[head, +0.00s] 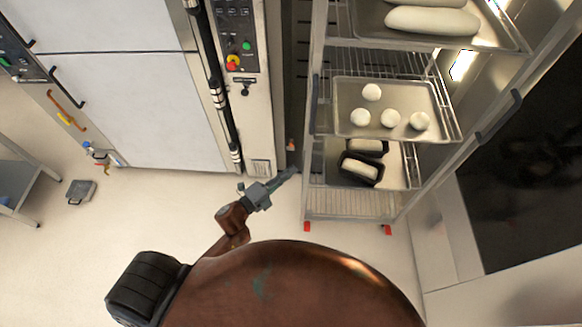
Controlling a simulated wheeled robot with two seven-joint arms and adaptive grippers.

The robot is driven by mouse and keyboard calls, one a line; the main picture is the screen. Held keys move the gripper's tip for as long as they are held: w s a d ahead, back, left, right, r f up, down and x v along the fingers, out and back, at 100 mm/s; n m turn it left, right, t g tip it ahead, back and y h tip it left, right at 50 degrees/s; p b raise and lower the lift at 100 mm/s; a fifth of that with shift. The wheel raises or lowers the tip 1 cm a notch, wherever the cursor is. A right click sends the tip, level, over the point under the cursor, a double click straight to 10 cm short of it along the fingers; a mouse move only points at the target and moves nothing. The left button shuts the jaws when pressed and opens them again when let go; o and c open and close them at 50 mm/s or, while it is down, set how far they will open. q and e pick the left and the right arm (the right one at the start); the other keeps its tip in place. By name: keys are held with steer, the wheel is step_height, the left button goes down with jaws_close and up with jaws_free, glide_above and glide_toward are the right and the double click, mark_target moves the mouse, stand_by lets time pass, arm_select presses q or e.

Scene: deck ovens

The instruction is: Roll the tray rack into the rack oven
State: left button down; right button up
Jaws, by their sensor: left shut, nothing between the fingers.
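The tray rack (311,110) is a tall metal frame on the right side of the head view, upright on the floor, with red feet or casters at its lower front corners. Its shelves hold a tray with long loaves (432,20), a tray with several round dough balls (390,119) and black loaf tins (361,167) lower down. The rack oven (264,100), with a control panel, stands just left of the rack. My left gripper (290,173) is shut and empty, low beside the rack's left front post; I cannot tell whether it touches. My right gripper is out of view.
A large white-doored unit (135,100) stands at the left. A small grey box (81,191) lies on the floor near a metal table (22,180). A wall with a dark panel (525,170) bounds the right. Pale floor is clear at left centre.

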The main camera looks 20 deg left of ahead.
arm_select(q)
steer(key=w+d, duration=0.2)
steer(key=w, duration=0.8)
steer(key=shift+w+p, duration=0.35)
steer(key=shift+p, duration=0.05)
steer(key=shift+d, duration=0.1)
